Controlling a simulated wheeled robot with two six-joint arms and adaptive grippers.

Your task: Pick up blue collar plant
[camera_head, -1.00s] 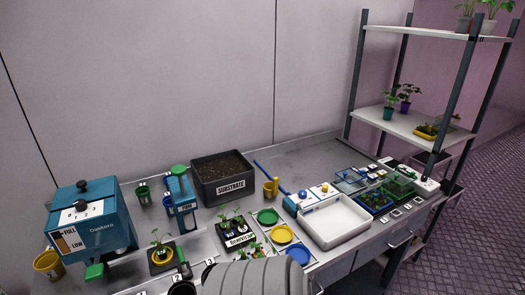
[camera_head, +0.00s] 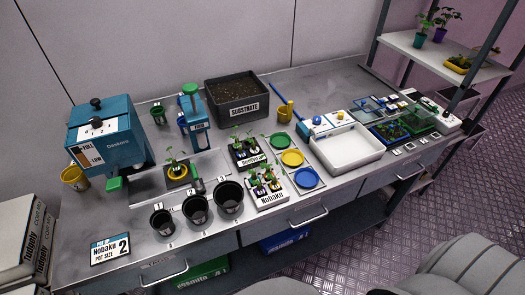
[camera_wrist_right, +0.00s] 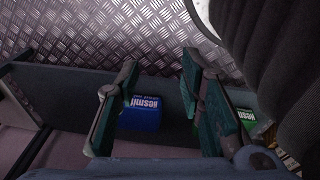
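I cannot make out a blue collar on any plant. My left gripper is not in view.
Several black pots (camera_head: 195,210) stand along the bench front. Yellow, green and blue discs (camera_head: 307,178) lie right of the seedlings. A substrate bin (camera_head: 237,99) and a white basin (camera_head: 345,146) stand behind and right. A rack shelf (camera_head: 448,53) holds potted plants.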

